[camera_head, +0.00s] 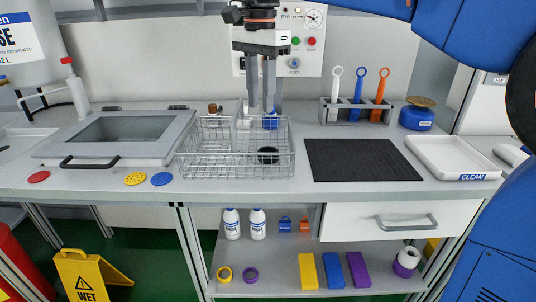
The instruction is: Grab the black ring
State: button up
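The black ring (268,155) lies inside the wire basket (205,165), toward its front right, seen through the mesh. My gripper (261,110) points down above the back part of the basket, higher than the ring and apart from it. Its two fingers are spread with a gap between them, and I see nothing held there. A blue item (271,122) and a whitish item show just below and behind the fingertips. I cannot tell whether they are in the basket or behind it.
A lidded basin (125,128) with a black handle is left of the basket. A black mat (358,160) and a white tray (452,157) are to the right. A rack (356,117) with several coloured tools stands behind the mat. Flat discs lie along the front left edge.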

aim_at(262, 148)
notch_tip(262, 148, down, 12)
jog(key=shift+s+d+r, duration=0.1)
jog(key=shift+s+r, duration=0.05)
dwell(0.5)
grip_shut()
